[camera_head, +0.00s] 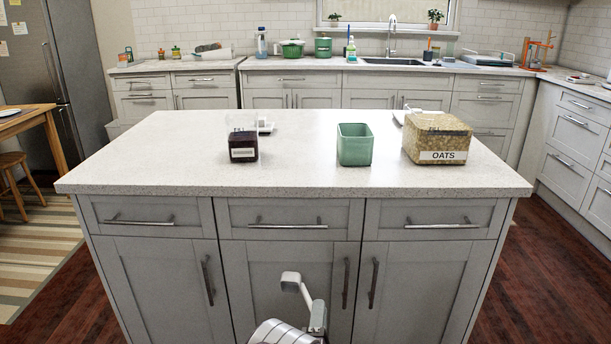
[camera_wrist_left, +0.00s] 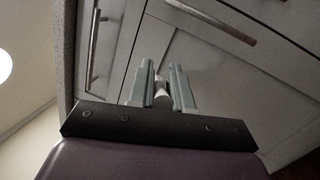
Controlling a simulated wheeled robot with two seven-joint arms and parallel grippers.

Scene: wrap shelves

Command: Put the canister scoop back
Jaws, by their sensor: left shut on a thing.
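My left gripper (camera_head: 316,308) is low in front of the island cabinets in the head view. It is shut on a small white scoop (camera_head: 290,280), whose squarish end points up and to the left. In the left wrist view the two grey fingers (camera_wrist_left: 163,72) close on a pale piece of it, partly hidden between them. On the island stand the oats canister (camera_head: 437,140), labelled OATS, at the right and a dark-filled canister (camera_head: 243,147) with a clear upper part and white label at the left. My right gripper is not in view.
A green open container (camera_head: 355,145) stands between the canisters. A white item (camera_head: 265,125) sits behind the dark canister and another (camera_head: 400,116) is partly hidden behind the oats. The island's front countertop (camera_head: 300,182) is clear. Cabinet handles (camera_head: 347,284) stick out near my gripper.

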